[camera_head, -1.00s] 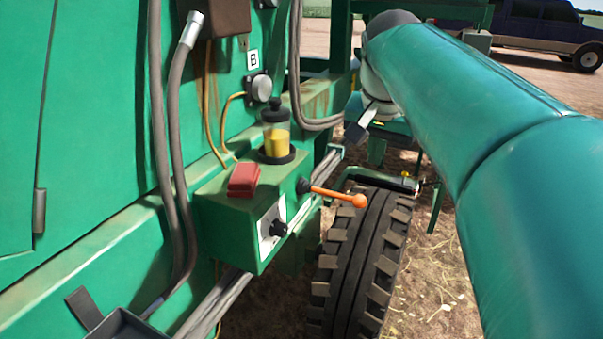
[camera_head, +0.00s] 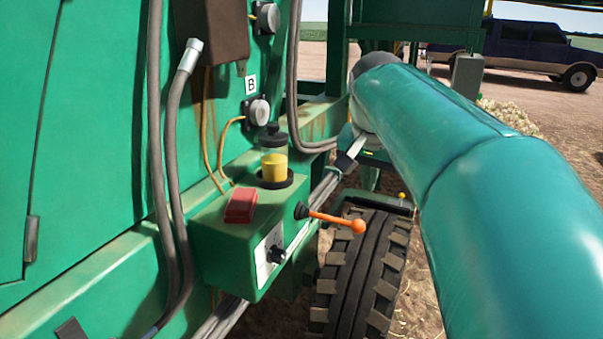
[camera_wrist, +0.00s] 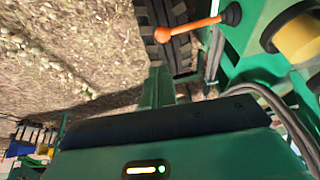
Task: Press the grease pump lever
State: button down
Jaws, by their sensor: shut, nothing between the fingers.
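The grease pump lever (camera_head: 332,218) is an orange rod with a ball end. It sticks out to the right from a black boot on the green pump box (camera_head: 222,230). In the wrist view the lever (camera_wrist: 192,27) lies near the top, with its ball toward the left. My gripper (camera_head: 347,160) is partly hidden behind my arm in the head view. It is above and beyond the lever, apart from it. In the wrist view my gripper (camera_wrist: 160,72) is shut and empty, with its tips below the ball in the picture.
A clear reservoir with yellow grease (camera_head: 273,160) and a red block (camera_head: 241,205) sit on the box. Grey hoses (camera_head: 172,160) hang at left. A tyre (camera_head: 362,275) stands below the lever. A truck (camera_head: 520,45) is far back.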

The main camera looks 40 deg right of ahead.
aim_at(362, 225)
jog(key=x, duration=0.7)
jog(key=a+x, duration=0.1)
jog(key=x, duration=0.3)
jog(key=shift+w+f, duration=0.1)
jog(key=shift+f, duration=0.05)
jog(key=shift+f, duration=0.1)
jog(key=shift+s+d+f+t+y, duration=0.1)
jog(key=shift+s+f+t+y, duration=0.2)
jog(key=shift+f+t, duration=0.35)
notch_tip(362, 225, down, 7)
jog(key=shift+f, duration=0.15)
jog(key=shift+w+f, duration=0.1)
